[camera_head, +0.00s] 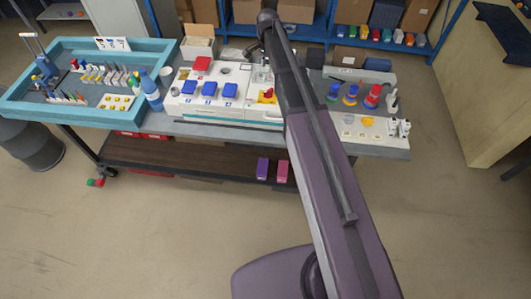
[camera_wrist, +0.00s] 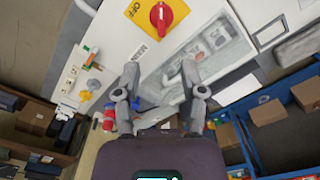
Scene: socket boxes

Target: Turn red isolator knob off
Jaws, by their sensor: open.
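The red isolator knob (camera_wrist: 160,17) sits on a yellow plate (camera_wrist: 178,8) at the top of the wrist view, with "OFF" lettering to its left. Its grip bar looks roughly upright in that view. In the head view the knob (camera_head: 267,93) is on the front right of the white box, just left of my arm. My gripper (camera_wrist: 160,70) is open and empty, its two fingers spread over the white panel. The knob lies beyond the fingertips, apart from them. My gripper is hard to make out in the head view.
Blue socket covers (camera_head: 209,89) and a raised red one (camera_head: 202,64) line the white box. Stacked colored discs (camera_head: 351,94) stand to the right.

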